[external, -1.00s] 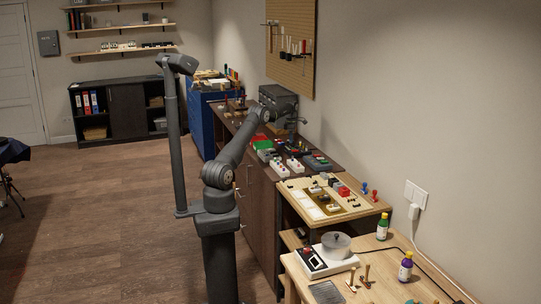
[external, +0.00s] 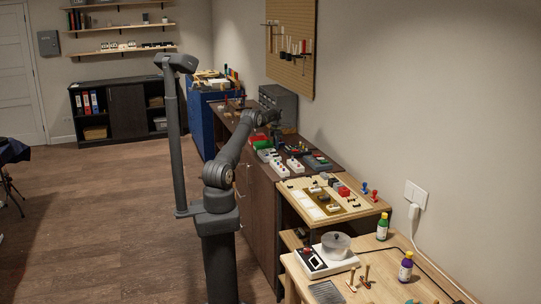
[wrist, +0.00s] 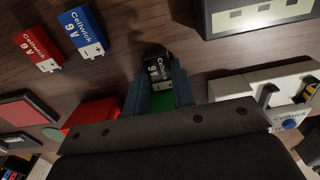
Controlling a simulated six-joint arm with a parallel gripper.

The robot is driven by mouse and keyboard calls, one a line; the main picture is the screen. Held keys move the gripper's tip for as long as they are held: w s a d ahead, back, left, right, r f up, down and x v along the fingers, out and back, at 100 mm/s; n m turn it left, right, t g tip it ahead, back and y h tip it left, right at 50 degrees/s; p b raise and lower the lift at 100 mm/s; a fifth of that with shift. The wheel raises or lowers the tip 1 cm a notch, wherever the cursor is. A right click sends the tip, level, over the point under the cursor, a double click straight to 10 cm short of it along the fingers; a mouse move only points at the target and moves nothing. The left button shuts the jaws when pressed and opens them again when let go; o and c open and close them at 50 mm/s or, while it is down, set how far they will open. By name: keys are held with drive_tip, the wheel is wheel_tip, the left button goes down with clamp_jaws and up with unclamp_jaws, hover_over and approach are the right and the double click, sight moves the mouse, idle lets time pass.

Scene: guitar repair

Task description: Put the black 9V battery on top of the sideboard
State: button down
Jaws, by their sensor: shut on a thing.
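The black 9V battery (wrist: 158,69) is between the two fingers of my gripper (wrist: 158,88) in the wrist view. The gripper is shut on it, and its printed label faces the camera. A dark wood top lies below; any gap under the battery cannot be told. In the external view my gripper (external: 278,136) is over the long dark brown cabinet (external: 262,208) along the right wall, which looks like the sideboard. The battery is too small to make out there.
A red 9V battery (wrist: 37,49) and a blue one (wrist: 82,32) lie left of the gripper. A white device (wrist: 275,88) is to its right and a grey box (wrist: 255,15) beyond. Several pedals (external: 295,167) crowd the cabinet's near part. A dark low cabinet (external: 128,112) stands at the back left.

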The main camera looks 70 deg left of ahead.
drive_tip(key=shift+f, duration=0.15)
drive_tip(key=c, duration=1.2)
unclamp_jaws()
wheel_tip(320, 180, up, 12)
drive_tip(key=shift+r, duration=0.2)
drive_tip(key=shift+f, duration=4.55)
